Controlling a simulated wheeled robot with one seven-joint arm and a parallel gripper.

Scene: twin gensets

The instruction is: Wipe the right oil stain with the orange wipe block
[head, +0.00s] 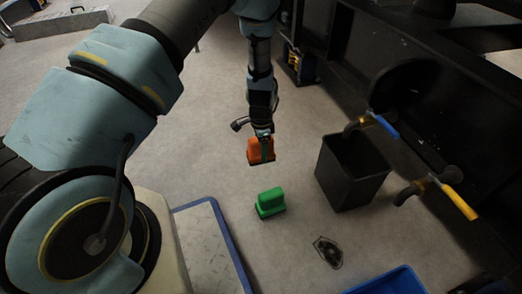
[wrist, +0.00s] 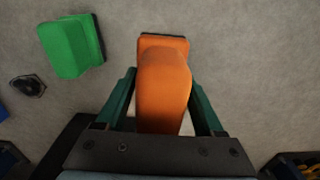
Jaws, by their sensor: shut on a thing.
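My gripper (head: 263,139) is shut on the orange wipe block (head: 259,151) and points down over the grey floor. In the wrist view the orange wipe block (wrist: 164,85) sits between the two green fingers of my gripper (wrist: 162,100). One dark oil stain (head: 328,252) shows on the floor at the lower right of the head view, apart from the block. It also shows at the left of the wrist view (wrist: 28,86). No second stain is visible. Whether the block touches the floor is hard to tell.
A green block (head: 270,202) stands on the floor between the orange block and the stain. A black bin (head: 350,175) stands to the right, beside valves with blue (head: 385,126) and yellow (head: 459,202) handles. A blue bin (head: 388,283) is at the bottom edge.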

